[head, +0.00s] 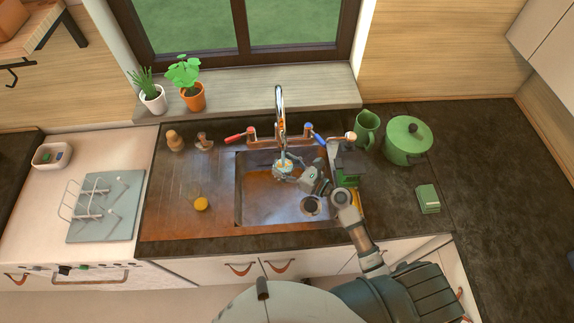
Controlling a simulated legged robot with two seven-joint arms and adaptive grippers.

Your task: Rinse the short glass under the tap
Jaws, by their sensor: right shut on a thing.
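The tap (279,104) is a tall chrome arch over the sink (238,205), with a red lever (235,138) on its left and a blue lever (316,139) on its right. My right gripper (288,171) reaches over the sink from the right, just under the spout. It is shut on the short glass (283,164), which is small, clear and partly hidden by the fingers. I cannot tell whether water is running or how far the glass tilts. My left gripper is out of view.
Left are a small yellow thing (201,204), wooden items (174,140) and a rack (105,205). Potted plants (191,96) line the sill.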

